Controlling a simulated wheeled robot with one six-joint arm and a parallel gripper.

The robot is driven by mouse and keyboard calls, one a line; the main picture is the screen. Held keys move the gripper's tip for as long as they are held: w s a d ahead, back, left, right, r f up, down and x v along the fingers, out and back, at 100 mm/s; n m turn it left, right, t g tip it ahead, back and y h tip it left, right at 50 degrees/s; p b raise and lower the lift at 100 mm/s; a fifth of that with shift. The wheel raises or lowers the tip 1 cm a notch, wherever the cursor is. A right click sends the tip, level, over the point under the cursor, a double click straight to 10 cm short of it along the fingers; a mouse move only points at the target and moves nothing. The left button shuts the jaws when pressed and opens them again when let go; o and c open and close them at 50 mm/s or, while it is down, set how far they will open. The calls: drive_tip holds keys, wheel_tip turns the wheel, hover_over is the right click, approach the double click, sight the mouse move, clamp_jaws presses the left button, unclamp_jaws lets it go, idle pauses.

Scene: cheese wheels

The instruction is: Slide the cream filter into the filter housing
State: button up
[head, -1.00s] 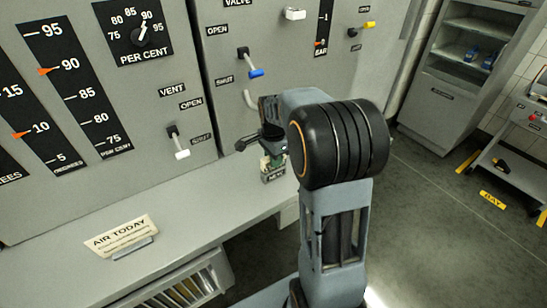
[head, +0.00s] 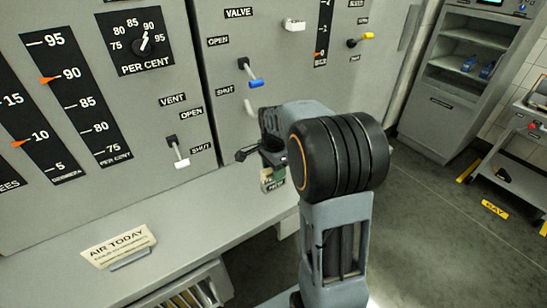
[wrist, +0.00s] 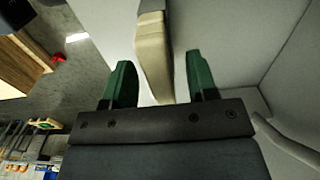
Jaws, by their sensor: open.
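In the wrist view a cream block, which looks like the cream filter (wrist: 153,58), stands between the two green fingertips of my gripper (wrist: 160,82). The gripper is open, with a gap visible on each side of the block. The block's far end meets a grey-brown part at the top edge of that view; I cannot tell whether this belongs to the filter housing. In the head view my gripper (head: 270,165) is low in front of the grey panel, partly hidden behind my arm. A small cream, lettered piece (head: 273,183) shows just below it. The filter housing cannot be clearly made out.
The grey panel (head: 190,70) carries gauges and levers, including a white-tipped lever (head: 180,155) and a blue-tipped lever (head: 252,78). A ledge (head: 190,222) below it holds the AIR TODAY card (head: 118,246). Floor is open to the right, before a shelf cabinet (head: 462,80).

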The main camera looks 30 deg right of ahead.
wheel_tip(320, 180, up, 13)
drive_tip(key=shift+r+p, duration=0.2)
drive_tip(key=shift+p, duration=0.1)
idle(0.5)
drive_tip(key=f+n, duration=0.1)
drive_tip(key=n, duration=0.1)
drive_tip(key=f+n, duration=0.2)
drive_tip(key=shift+s+a+f+n, duration=0.1)
drive_tip(key=shift+s+f+n, duration=0.1)
drive_tip(key=shift+n, duration=0.2)
drive_tip(key=s+a+f+n+t, duration=0.1)
drive_tip(key=s+a+f+n, duration=0.1)
drive_tip(key=s+a+n, duration=0.3)
drive_tip(key=s+a+f+n+t, duration=0.2)
drive_tip(key=s+a+n, duration=0.2)
drive_tip(key=s+n, duration=0.3)
drive_tip(key=s, duration=0.3)
drive_tip(key=shift+s+a+f+t, duration=0.15)
drive_tip(key=shift+s+a+t, duration=0.15)
drive_tip(key=shift+s+a, duration=0.1)
